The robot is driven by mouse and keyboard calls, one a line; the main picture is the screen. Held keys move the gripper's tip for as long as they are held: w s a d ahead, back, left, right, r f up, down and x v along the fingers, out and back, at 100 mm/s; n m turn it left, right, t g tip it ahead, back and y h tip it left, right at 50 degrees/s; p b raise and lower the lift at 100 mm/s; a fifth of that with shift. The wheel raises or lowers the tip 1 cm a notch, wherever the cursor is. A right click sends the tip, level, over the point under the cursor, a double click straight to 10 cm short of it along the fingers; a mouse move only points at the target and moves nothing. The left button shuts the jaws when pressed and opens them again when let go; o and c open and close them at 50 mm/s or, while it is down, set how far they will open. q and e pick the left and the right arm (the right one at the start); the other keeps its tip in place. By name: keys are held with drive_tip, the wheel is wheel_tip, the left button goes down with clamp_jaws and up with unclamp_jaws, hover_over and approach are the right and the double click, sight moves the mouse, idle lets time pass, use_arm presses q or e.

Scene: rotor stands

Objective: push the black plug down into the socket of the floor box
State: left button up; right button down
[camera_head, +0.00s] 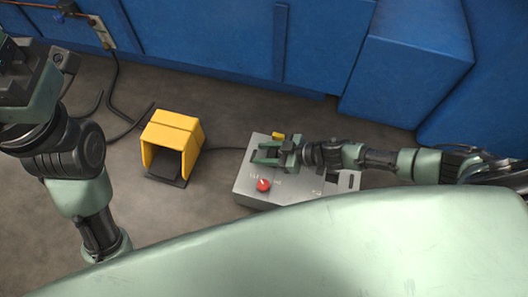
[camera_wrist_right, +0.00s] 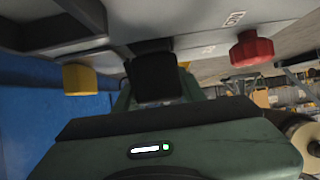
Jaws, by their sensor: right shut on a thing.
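The grey floor box (camera_head: 249,192) stands on the floor right of centre in the head view, with a red knob (camera_head: 263,185) and a yellow part (camera_head: 278,136) on it. My right gripper (camera_head: 266,155) is over the box between these two. In the right wrist view it is shut on the black plug (camera_wrist_right: 155,78), whose far end is close to the box's panel (camera_wrist_right: 185,25). The socket is hidden, and I cannot tell how far the plug is in it. My left gripper (camera_head: 22,85) is at the left edge, partly cut off, its fingers unclear.
A yellow foot-pedal housing (camera_head: 173,133) stands on the floor left of the box, with a black cable running between them. Blue cabinets (camera_head: 220,40) line the back. A black cable (camera_head: 115,80) hangs from a wall outlet at the left. Bare floor lies between the pedal and the cabinets.

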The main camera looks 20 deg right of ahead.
drive_tip(key=shift+f, duration=0.3)
drive_tip(key=c, duration=0.8)
unclamp_jaws()
drive_tip(key=shift+c, duration=0.2)
drive_tip(key=shift+o, duration=0.4)
